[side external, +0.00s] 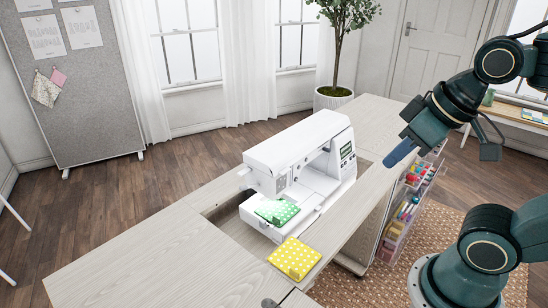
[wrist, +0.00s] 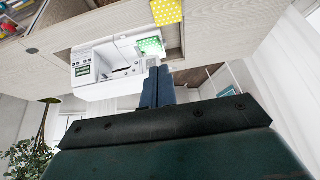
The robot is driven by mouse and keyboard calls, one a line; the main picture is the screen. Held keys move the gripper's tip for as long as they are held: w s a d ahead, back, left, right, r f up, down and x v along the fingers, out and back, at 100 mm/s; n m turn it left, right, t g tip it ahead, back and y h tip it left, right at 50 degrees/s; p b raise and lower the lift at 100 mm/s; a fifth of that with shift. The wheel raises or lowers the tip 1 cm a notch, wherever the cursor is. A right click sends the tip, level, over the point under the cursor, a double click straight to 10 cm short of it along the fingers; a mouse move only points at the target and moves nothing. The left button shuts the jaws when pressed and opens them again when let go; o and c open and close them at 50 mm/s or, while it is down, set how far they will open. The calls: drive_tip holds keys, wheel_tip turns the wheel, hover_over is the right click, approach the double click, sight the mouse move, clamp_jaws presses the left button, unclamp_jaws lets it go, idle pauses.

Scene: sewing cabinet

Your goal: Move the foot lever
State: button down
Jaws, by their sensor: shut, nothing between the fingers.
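A white sewing machine (side external: 300,145) sits in the recess of a pale wooden cabinet; it also shows upside down in the wrist view (wrist: 92,82). Its foot lever cannot be made out in either view. A green dotted cloth (side external: 277,212) lies on the machine's bed, under the needle area; the wrist view shows it too (wrist: 151,46). My gripper (side external: 398,154) is above the cabinet, to the right of the machine and apart from it. Its blue fingers (wrist: 158,75) are together and hold nothing.
A folded yellow dotted cloth (side external: 294,258) lies on the cabinet's front strip. The cabinet top (side external: 140,250) is bare at the left. Open shelves with sewing supplies (side external: 404,210) are at the cabinet's right side. A potted plant (side external: 334,98) stands behind.

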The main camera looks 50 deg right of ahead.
drive_tip(key=w+r+g, duration=0.1)
drive_tip(key=w+r, duration=0.1)
drive_tip(key=w, duration=1.5)
drive_tip(key=w+f, duration=0.5)
drive_tip(key=w, duration=0.3)
drive_tip(key=w+d+f+g+y, duration=0.1)
drive_tip(key=w+f, duration=0.4)
drive_tip(key=w, duration=0.3)
drive_tip(key=shift+d+y, duration=0.3)
drive_tip(key=shift+w, duration=0.15)
hover_over(248, 186)
wheel_tip(248, 186, down, 12)
drive_tip(key=shift+a+f, duration=0.1)
drive_tip(key=shift+f, duration=0.4)
